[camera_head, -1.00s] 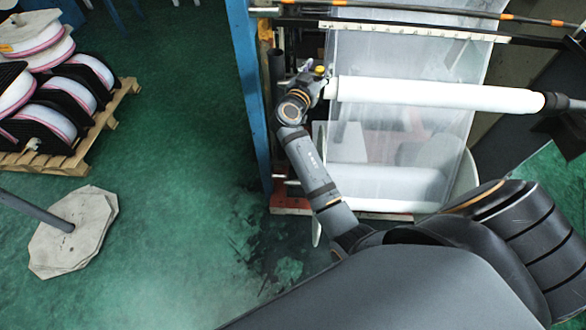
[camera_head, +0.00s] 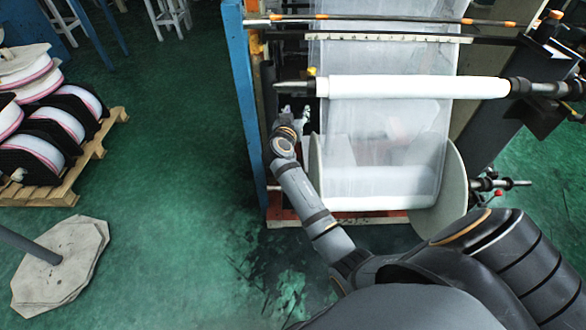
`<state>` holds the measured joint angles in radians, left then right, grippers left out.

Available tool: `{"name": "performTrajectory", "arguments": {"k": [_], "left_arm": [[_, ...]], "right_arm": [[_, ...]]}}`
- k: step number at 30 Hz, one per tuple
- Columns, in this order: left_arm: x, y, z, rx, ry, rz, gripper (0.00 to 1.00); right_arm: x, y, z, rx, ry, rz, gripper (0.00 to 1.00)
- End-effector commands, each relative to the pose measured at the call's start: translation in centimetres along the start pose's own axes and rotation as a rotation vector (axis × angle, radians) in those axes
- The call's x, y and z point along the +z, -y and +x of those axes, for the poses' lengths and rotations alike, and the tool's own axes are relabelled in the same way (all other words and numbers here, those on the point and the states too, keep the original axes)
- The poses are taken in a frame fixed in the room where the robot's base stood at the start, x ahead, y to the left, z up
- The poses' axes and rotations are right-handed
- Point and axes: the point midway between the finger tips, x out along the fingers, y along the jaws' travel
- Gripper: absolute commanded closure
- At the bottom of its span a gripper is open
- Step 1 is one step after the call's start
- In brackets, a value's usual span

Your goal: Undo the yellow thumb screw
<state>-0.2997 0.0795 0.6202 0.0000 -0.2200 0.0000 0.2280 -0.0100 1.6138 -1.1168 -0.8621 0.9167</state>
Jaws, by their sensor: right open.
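The yellow thumb screw (camera_head: 312,71) is a small yellow spot on top of the left end of the white film roller (camera_head: 415,87). My right gripper (camera_head: 297,112) is below and slightly left of it in the head view, apart from it, at the left side of the film tower. The gripper is open, small in the picture and partly lost against the dark frame. I see nothing between its fingers. My left gripper is not in view.
A blue post (camera_head: 243,100) stands close left of my right arm. A large film roll (camera_head: 382,182) with round end discs hangs below the roller. A pallet (camera_head: 70,180) of spools stands at the far left. Green floor (camera_head: 175,190) lies clear between.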

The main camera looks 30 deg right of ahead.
Motion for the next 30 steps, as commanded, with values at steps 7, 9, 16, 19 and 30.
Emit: {"name": "performTrajectory", "arguments": {"k": [7,9,16,19,30], "left_arm": [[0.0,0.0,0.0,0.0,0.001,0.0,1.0],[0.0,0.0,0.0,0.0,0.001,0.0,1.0],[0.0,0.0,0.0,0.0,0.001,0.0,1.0],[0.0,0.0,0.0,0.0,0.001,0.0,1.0],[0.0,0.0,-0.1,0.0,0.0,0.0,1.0]], "right_arm": [[5.8,1.3,0.1,-0.066,0.092,-0.084,0.52],[7.4,1.6,0.0,-0.085,0.117,-0.107,0.52],[12.8,2.3,-0.4,-0.145,0.199,-0.174,0.52],[15.1,2.5,-0.8,-0.17,0.235,-0.201,0.52],[20.5,2.7,-1.9,-0.232,0.317,-0.261,0.52]]}}
